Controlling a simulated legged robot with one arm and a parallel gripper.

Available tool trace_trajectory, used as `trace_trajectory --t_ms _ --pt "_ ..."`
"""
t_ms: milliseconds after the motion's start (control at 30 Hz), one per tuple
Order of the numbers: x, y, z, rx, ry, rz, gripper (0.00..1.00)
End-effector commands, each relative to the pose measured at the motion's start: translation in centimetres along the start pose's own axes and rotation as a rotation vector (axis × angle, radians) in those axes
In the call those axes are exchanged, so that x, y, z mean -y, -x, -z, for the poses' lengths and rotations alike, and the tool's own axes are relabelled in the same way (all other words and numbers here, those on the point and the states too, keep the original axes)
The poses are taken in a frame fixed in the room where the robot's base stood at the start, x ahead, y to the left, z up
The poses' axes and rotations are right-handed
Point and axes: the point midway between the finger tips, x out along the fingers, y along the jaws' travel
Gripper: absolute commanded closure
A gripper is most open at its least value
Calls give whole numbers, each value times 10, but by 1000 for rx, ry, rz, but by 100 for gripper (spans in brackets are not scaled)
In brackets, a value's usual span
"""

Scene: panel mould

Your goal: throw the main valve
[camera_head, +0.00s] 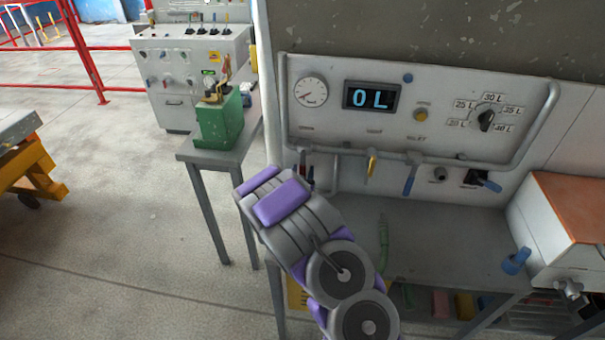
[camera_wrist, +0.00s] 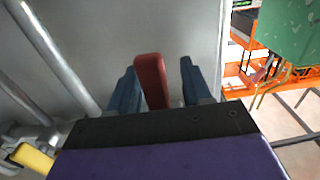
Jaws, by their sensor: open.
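A red lever handle (camera_wrist: 152,82) stands between the two blue fingers of my gripper (camera_wrist: 159,70) in the wrist view. Under the panel in the head view are a yellow lever (camera_head: 372,165) and a blue lever (camera_head: 411,179), both hanging down. The yellow one also shows at the lower left of the wrist view (camera_wrist: 33,158). No label naming the main valve is readable. In the head view my arm hides the gripper's fingers.
The panel (camera_head: 340,135) carries a gauge (camera_head: 311,92), a display reading 0 L (camera_head: 371,96) and a dial (camera_head: 486,118). A pipe (camera_head: 545,105) runs around it. A green box (camera_head: 219,122) stands on a side table at left. An orange-topped cabinet (camera_head: 570,205) is at right.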

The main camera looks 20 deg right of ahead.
Motion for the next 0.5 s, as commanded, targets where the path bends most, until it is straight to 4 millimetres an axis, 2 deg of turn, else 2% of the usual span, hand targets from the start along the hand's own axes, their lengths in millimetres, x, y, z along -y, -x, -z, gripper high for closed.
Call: trace_trajectory --t_ms 267,500 --pt "0 -1 0 0 0 0 51" --pt "0 -1 0 -1 1 0 74"
